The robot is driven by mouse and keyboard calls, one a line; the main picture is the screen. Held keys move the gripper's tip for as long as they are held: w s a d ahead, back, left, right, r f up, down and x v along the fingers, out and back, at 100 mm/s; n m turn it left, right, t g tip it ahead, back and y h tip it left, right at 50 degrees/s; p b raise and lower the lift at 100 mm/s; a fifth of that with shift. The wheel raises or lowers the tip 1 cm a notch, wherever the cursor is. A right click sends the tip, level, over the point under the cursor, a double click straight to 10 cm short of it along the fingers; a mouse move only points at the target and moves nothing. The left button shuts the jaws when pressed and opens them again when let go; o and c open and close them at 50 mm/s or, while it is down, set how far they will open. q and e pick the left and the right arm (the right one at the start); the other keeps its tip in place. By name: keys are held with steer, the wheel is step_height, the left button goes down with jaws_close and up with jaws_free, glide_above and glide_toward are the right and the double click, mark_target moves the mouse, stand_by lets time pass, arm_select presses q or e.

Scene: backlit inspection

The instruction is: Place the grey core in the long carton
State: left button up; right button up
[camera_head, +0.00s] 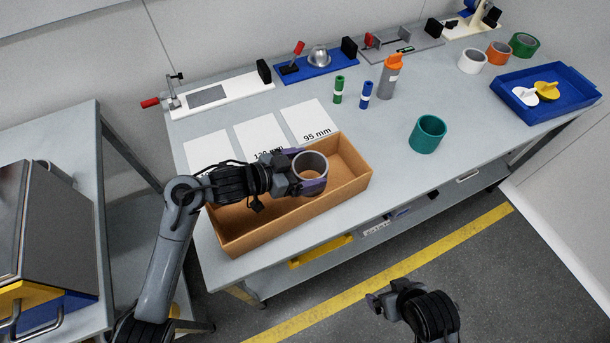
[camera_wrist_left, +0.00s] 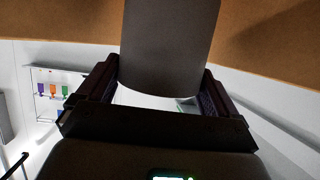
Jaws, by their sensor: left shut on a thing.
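The grey core (camera_head: 311,160), a short hollow cylinder, is held in my left gripper (camera_head: 312,172), whose jaws are shut on it. The core is over the right half of the long carton (camera_head: 238,244), an open brown box at the table's front left. I cannot tell how far the core's lower end is below the carton's rim. In the left wrist view the core (camera_wrist_left: 170,45) is between both fingers, with brown carton wall (camera_wrist_left: 270,35) beyond. My right gripper (camera_head: 378,300) is over the floor at the front, away from the table; its jaws do not show clearly.
A teal core (camera_head: 428,135) stands right of the carton. White sheets (camera_head: 306,121) lie behind it. A green cylinder (camera_head: 338,90), a blue cylinder (camera_head: 366,95) and an orange-topped bottle (camera_head: 391,77) stand farther back. A blue tray (camera_head: 560,105) with yellow and white pieces is at right.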

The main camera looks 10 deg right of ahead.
arm_select(q)
step_height(320, 180, down, 4)
steer(key=shift+r+b, duration=0.1)
steer(key=shift+b, duration=0.6)
steer(key=o, duration=0.8)
steer(key=shift+f, duration=0.2)
steer(key=shift+r, duration=0.1)
steer(key=shift+a+r, duration=0.1)
steer(key=shift+r, duration=0.1)
steer(key=p+v, duration=0.2)
steer(key=v, duration=0.5)
steer(key=shift+a, duration=0.1)
